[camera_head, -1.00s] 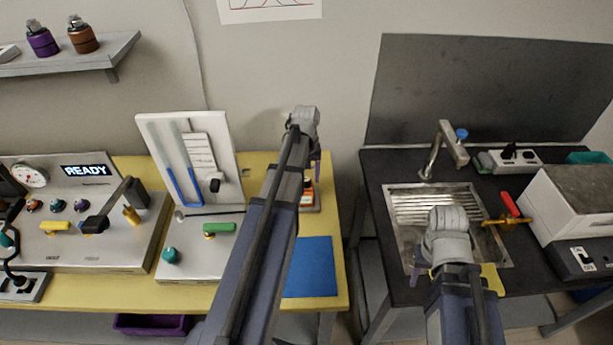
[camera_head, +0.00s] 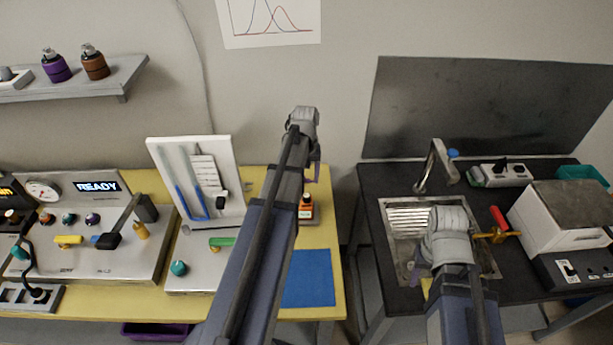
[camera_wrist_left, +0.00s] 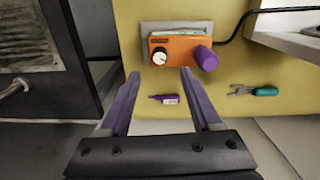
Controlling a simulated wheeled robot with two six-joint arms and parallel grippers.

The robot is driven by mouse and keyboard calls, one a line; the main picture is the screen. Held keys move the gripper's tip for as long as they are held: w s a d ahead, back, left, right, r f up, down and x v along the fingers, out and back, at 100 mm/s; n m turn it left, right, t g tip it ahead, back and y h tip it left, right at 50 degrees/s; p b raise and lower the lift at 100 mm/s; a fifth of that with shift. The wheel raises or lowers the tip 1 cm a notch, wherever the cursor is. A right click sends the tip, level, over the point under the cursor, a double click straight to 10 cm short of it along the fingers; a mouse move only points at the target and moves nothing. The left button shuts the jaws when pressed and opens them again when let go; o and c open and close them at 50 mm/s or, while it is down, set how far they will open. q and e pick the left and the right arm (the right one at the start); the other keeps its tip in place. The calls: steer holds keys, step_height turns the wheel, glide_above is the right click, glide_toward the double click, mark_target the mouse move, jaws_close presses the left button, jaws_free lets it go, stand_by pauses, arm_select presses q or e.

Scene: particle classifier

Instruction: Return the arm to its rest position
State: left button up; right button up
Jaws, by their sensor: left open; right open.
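My left arm reaches up the middle of the head view. Its gripper (camera_head: 313,172) hangs beyond the wrist, over the right end of the yellow bench (camera_head: 262,180), mostly hidden by the arm. In the left wrist view this gripper (camera_wrist_left: 160,76) is open, its purple fingers apart with nothing between them. An orange device with a purple knob (camera_wrist_left: 177,49) lies beyond the fingertips. My right gripper (camera_head: 424,280) is at the front left of the sink (camera_head: 484,250), largely hidden behind its wrist. I see nothing held in it.
A small purple item (camera_wrist_left: 164,99) and a teal-handled tool (camera_wrist_left: 265,91) lie on the bench. A blue mat (camera_head: 310,278) lies at its front right. The dark bench (camera_head: 380,225) carries a faucet (camera_head: 436,165) and a white box (camera_head: 570,220). A gap separates the benches.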

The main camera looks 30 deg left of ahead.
arm_select(q)
steer(key=shift+d, duration=0.1)
steer(key=s+d+m, duration=0.5)
steer(key=s+d, duration=0.3)
steer(key=d, duration=0.6)
steer(key=s+d+m+y, duration=0.1)
steer(key=s+d+m, duration=0.4)
steer(key=d, duration=1)
steer(key=s, duration=0.3)
steer(key=shift+d+m, duration=0.15)
steer(key=shift+m, duration=0.25)
